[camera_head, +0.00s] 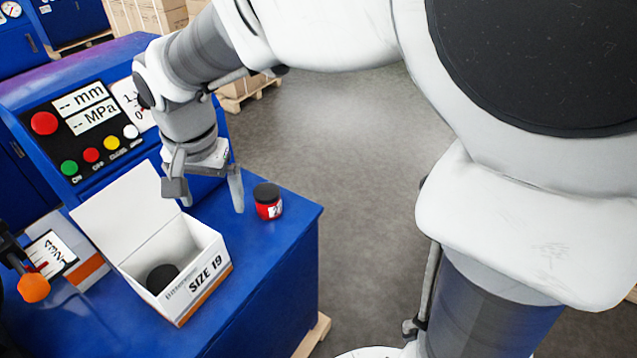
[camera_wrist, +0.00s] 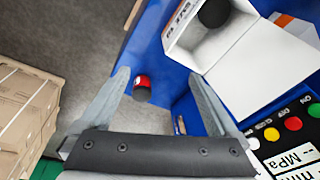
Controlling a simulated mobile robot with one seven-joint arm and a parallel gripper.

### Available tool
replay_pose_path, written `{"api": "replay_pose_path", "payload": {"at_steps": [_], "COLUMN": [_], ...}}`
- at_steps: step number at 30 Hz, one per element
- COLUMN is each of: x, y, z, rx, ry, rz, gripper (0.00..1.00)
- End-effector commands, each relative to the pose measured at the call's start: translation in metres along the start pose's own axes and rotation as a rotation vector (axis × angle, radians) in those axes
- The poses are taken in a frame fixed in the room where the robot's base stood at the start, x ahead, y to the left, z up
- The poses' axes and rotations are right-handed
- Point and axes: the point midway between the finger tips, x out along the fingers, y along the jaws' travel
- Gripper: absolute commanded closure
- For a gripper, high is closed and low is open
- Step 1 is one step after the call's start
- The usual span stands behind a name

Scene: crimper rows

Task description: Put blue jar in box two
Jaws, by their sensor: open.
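No blue jar shows clearly. A red jar with a black lid (camera_head: 268,201) stands upright on the blue table, right of my gripper; it also shows in the wrist view (camera_wrist: 142,90). An open white box marked SIZE 19 (camera_head: 208,277) stands on the table with its flap up. Inside it is a dark round lid (camera_head: 162,278), also in the wrist view (camera_wrist: 213,13); the jar's body colour is hidden. My gripper (camera_head: 208,193) is open and empty, pointing down above the table between the box and machine, left of the red jar. Its fingers show in the wrist view (camera_wrist: 160,80).
A second box (camera_head: 88,268) is partly seen at the left, beside a black and orange tool (camera_head: 33,287). The blue machine's button panel (camera_head: 90,130) rises behind. The table's right edge (camera_head: 305,240) is near the red jar. Cartons on pallets stand at the back.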

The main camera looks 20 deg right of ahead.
Motion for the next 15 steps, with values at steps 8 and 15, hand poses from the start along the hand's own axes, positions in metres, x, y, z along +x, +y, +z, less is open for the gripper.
{"api": "replay_pose_path", "payload": {"at_steps": [8, 15], "x": [-0.049, -0.074], "y": [0.082, 0.146], "z": [-0.002, 0.014], "rx": [-0.127, -0.239], "ry": [0.109, 0.206], "rz": [-0.035, -0.045], "gripper": [0.04, 0.04]}}
